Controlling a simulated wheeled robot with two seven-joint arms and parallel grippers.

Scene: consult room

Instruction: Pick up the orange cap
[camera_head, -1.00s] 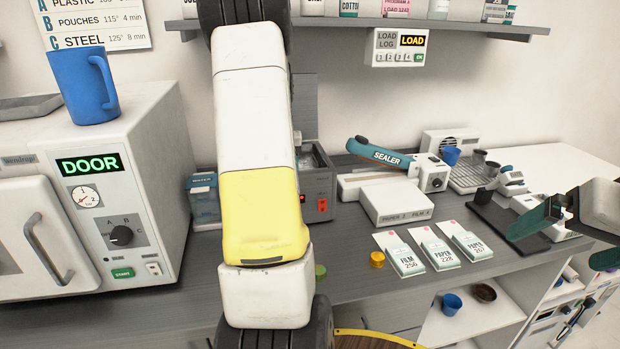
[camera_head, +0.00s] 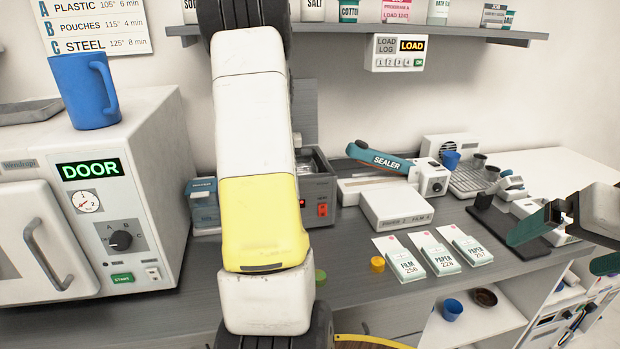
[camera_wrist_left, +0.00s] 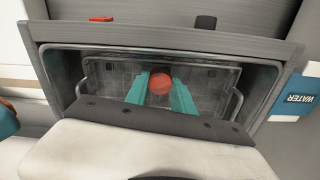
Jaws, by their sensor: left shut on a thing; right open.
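The orange cap (camera_wrist_left: 160,83) shows in the left wrist view as a round orange-red piece over the wire basket in the tank of a grey bath. My left gripper (camera_wrist_left: 160,92) has its two teal fingers closed on the cap, one on each side. In the head view my left arm hides the cap and the left fingers. Whether the cap touches the basket, I cannot tell. My right gripper (camera_head: 550,250) is open and empty at the right edge of the head view, over the counter's front right.
The grey bath (camera_head: 320,190) stands behind my left arm, beside a water container (camera_head: 204,203). A yellow cap (camera_head: 377,264) and a green cap (camera_head: 320,277) are on the counter (camera_head: 350,290). The sterilizer (camera_head: 150,200) bearing a blue mug (camera_head: 84,92) is left; a sealer (camera_head: 390,163) and pouch packs (camera_head: 437,254) are right.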

